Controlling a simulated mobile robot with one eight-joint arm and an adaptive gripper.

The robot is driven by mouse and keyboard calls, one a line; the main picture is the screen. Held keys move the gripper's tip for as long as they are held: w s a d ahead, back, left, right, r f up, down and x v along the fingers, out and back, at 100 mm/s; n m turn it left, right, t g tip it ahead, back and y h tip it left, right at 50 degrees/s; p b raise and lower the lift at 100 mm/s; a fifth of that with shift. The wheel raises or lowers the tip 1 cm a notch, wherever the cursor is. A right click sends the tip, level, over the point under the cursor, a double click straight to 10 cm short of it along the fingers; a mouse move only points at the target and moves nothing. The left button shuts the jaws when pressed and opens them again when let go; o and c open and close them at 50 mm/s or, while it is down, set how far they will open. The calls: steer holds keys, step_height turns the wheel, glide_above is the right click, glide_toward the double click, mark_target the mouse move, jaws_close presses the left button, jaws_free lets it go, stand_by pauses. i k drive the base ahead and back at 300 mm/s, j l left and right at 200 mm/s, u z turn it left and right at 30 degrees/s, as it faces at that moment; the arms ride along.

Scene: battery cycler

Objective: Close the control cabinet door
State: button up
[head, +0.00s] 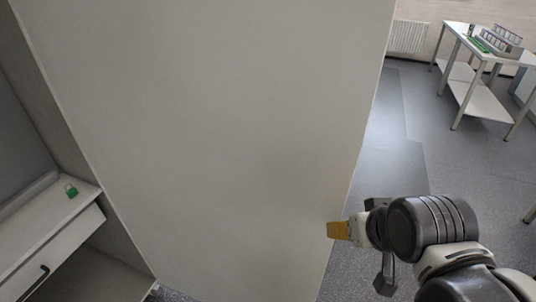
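A large pale cabinet door (215,120) stands open and fills the middle of the head view. Its left edge runs along the cabinet opening, and its right edge borders open floor. The cabinet interior with a shelf shows at the left. My gripper (338,230) is at the door's lower right edge, coming from the right. The door's handle and far face are not visible.
A green padlock (71,190) lies on the shelf (45,222) at left, above a drawer with a black handle (36,281). A white table (490,56) with racks and green items stands at the far right. Grey floor (395,150) is clear right of the door.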

mark_target(226, 136)
steer(key=i+l+u, duration=0.1)
steer(key=l, duration=0.25)
steer(key=i+l+u, duration=0.25)
steer(key=i+l, duration=0.15)
steer(key=l, duration=0.3)
steer(key=i+l+u, duration=0.15)
steer(key=u, duration=0.3)
steer(key=i+l+u, duration=0.25)
steer(key=u, duration=0.25)
steer(key=i+l+u, duration=0.25)
steer(key=u, duration=0.2)
steer(key=i+l+u, duration=0.1)
steer(key=l+u, duration=0.7)
steer(key=u, duration=0.15)
steer(key=l+u, duration=0.5)
steer(key=k+j+z, duration=0.15)
steer(key=k, duration=0.25)
steer(key=k+j+z, duration=0.2)
steer(key=k, duration=0.15)
